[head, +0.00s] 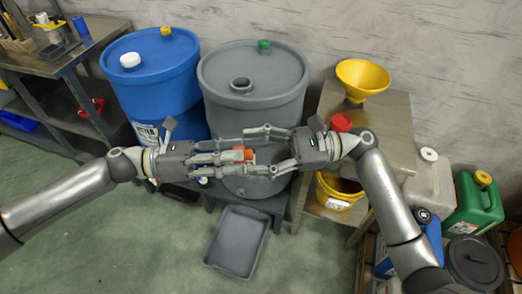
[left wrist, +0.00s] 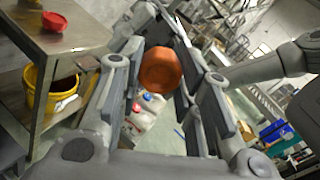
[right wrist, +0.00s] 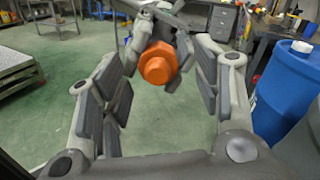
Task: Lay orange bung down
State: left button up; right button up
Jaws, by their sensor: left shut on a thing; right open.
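The orange bung (head: 240,155) is held in the air in front of the grey drum (head: 255,115). My left gripper (head: 232,154) is shut on it. My right gripper (head: 262,152) faces it from the right, open, with its fingers spread on either side of the bung. In the right wrist view the bung (right wrist: 158,63) shows between the right fingers, apart from their pads, with left fingers behind it. In the left wrist view the bung (left wrist: 160,69) sits between the left fingers.
The grey drum has an open neck (head: 241,85) and a green cap (head: 264,45). The blue drum (head: 150,75) stands left of it. A bench at right holds a yellow funnel (head: 362,77) and a red cap (head: 341,122). A yellow bucket (head: 338,192) and grey tray (head: 236,241) are lower.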

grip_shut()
pick_arm(q)
jog(key=o, duration=1.2)
jog(key=shift+a, duration=0.1)
